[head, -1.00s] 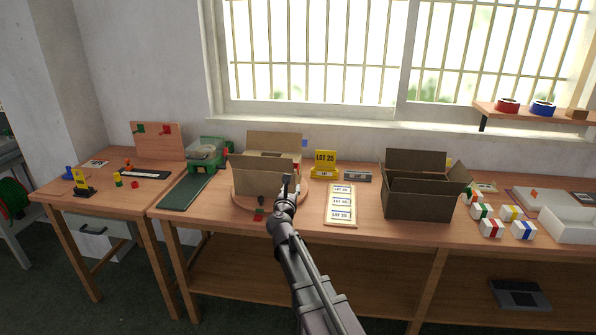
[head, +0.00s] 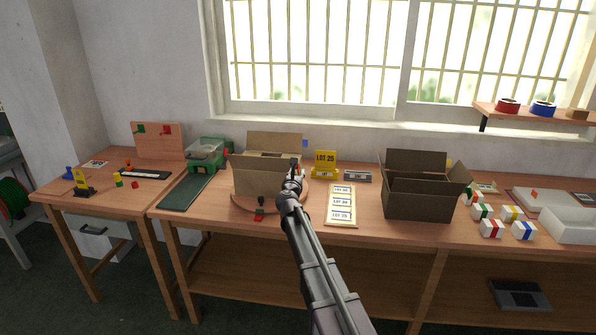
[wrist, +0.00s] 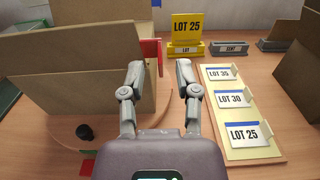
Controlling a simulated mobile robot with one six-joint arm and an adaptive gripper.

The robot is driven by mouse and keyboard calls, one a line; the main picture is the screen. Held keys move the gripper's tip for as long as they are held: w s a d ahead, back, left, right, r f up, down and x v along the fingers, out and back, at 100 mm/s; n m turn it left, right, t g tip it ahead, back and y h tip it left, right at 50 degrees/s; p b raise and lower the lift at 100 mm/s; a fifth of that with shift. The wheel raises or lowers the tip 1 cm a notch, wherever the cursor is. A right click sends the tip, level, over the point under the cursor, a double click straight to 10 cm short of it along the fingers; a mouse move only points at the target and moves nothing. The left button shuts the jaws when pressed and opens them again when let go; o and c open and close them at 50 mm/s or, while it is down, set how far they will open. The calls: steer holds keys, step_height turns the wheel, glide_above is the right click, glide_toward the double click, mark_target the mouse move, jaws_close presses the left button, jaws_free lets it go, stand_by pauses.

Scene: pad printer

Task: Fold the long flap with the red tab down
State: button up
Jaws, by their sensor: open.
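An open cardboard box (head: 262,183) stands on a round wooden turntable (head: 240,204); it also shows at the left of the wrist view (wrist: 85,88). Its far flap (head: 275,142) stands up. A red tab (wrist: 152,52) shows at the box's right side in the wrist view, partly behind my left finger; which flap it joins is hard to tell. My gripper (wrist: 160,78) is open and empty, with its fingers to the right of the box and the left finger close to the red tab. In the head view my gripper (head: 294,172) covers the box's right edge.
A label board (wrist: 240,110) lies right of my gripper, and a yellow LOT 25 stand (wrist: 187,32) is behind it. A black knob (wrist: 85,132) sits at the turntable's front. A second open box (head: 420,190) stands farther right.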

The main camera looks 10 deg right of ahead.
steer(key=shift+x, duration=1.25)
jaws_close()
